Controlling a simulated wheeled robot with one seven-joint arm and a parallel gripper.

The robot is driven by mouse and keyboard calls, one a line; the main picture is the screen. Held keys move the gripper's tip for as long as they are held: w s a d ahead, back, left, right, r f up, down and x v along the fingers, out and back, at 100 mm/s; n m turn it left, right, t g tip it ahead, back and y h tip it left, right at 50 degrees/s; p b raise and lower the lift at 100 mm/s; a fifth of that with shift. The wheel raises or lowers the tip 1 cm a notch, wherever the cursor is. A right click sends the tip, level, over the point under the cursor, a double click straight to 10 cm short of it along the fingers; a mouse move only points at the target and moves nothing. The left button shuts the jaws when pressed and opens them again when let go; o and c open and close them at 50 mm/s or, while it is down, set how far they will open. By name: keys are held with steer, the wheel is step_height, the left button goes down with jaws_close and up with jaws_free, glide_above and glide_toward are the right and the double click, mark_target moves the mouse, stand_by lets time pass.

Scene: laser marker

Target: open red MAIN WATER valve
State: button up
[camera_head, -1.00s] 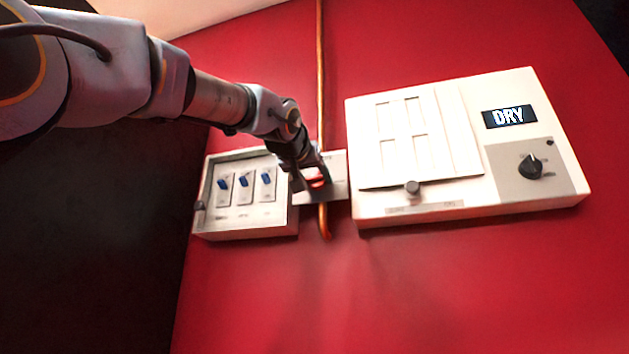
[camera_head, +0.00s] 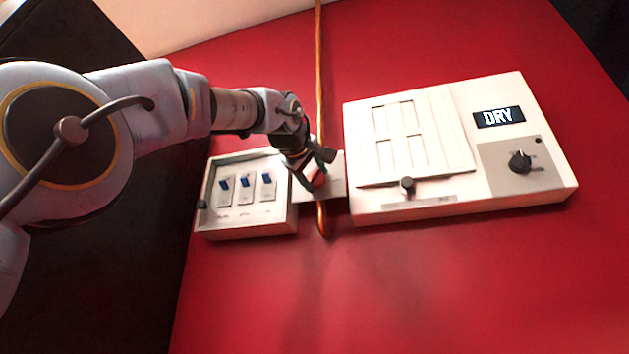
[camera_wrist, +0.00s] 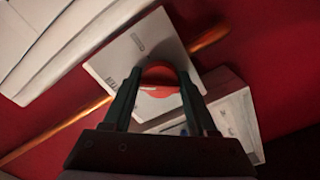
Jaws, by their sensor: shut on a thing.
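The red valve (camera_wrist: 160,76) sits on a small grey plate (camera_wrist: 115,68) over a copper pipe (camera_wrist: 62,128). In the head view the valve (camera_head: 318,180) shows as a small red patch, partly hidden by my gripper (camera_head: 314,174). In the wrist view my gripper (camera_wrist: 160,88) has one finger on each side of the valve and is shut on it. The lettering on the plate is too small to read.
A white box with blue switches (camera_head: 245,215) stands close on the left of the plate. The red surface below is clear.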

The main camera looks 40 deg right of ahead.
steer(key=n, duration=0.3)
steer(key=shift+n, duration=0.4)
steer(key=shift+n+b, duration=0.45)
steer(key=shift+n, duration=1.35)
steer(key=shift+r, duration=0.1)
steer(key=o, duration=1.4)
steer(key=shift+c, duration=0.2)
steer(key=b+v, duration=0.5)
steer(key=v, duration=0.6)
